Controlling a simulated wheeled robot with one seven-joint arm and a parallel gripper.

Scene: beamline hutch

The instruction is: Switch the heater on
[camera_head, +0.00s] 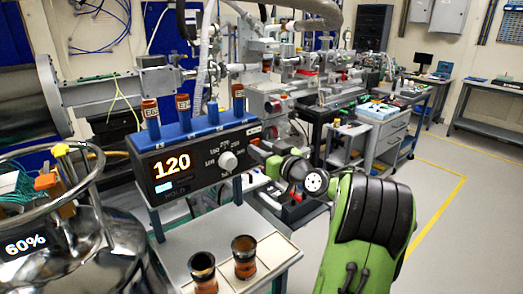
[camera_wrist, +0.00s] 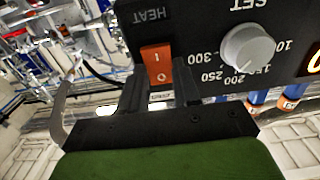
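The heater (camera_head: 195,160) is a dark box with a lit display reading 120 and a grey set knob (camera_head: 227,160). In the wrist view the knob (camera_wrist: 247,48) stands right of an orange rocker switch (camera_wrist: 157,62) labelled HEAT, marked I and O. I cannot tell which side of the rocker is pressed. My gripper (camera_wrist: 160,90) is open and empty, its two dark fingers just below the switch in the picture, one to each side. Whether they touch the panel is unclear. In the head view my gripper (camera_head: 258,152) is at the heater's right end, partly hidden.
A blue rack (camera_head: 185,133) with brown vials sits on the heater. Two brown jars (camera_head: 244,257) stand on the pale bench (camera_head: 215,235) in front. A shiny steel vessel (camera_head: 115,245) reading 60% is at left. Open floor (camera_head: 460,240) lies at right.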

